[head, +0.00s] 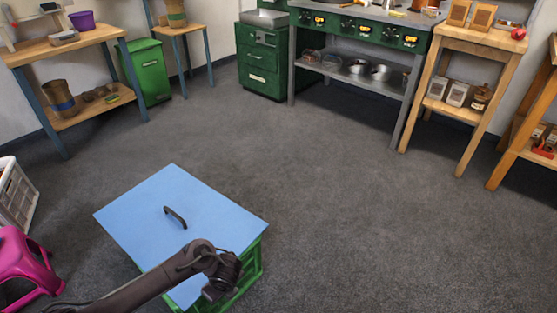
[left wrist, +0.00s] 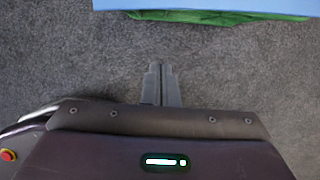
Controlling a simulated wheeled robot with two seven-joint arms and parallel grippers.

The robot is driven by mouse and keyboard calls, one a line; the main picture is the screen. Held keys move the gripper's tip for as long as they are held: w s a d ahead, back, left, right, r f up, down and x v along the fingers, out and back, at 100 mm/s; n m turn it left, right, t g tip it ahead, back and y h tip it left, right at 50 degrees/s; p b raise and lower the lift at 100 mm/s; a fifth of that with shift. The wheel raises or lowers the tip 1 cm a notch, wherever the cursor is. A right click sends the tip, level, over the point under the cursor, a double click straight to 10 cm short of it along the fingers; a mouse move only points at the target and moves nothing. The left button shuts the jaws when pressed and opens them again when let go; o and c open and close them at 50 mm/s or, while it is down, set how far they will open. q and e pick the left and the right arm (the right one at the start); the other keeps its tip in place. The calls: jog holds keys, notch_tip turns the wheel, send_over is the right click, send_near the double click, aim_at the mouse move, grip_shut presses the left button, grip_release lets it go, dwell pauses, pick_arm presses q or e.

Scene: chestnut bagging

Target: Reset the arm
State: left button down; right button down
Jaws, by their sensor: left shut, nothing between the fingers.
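My left arm comes in from the bottom of the head view and ends with my left gripper (head: 215,290) low over the near right edge of a blue lid. The blue lid (head: 150,210) has a dark handle (head: 175,217) and lies on a green crate (head: 250,268) on the floor. In the left wrist view, my left gripper (left wrist: 160,68) is shut and empty, with its fingers seen against the grey floor. The blue lid (left wrist: 210,5) crosses the top of that view, apart from the fingers in the picture. My right gripper is in neither view.
A pink stool (head: 28,262) and a white basket (head: 15,195) stand at the left. A wooden table (head: 60,48), green bin (head: 150,72), green stove bench (head: 365,40) and wooden shelves (head: 480,40) line the back. The carpet (head: 340,200) between is clear.

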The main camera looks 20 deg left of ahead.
pick_arm(q)
jog(key=shift+d, duration=0.1)
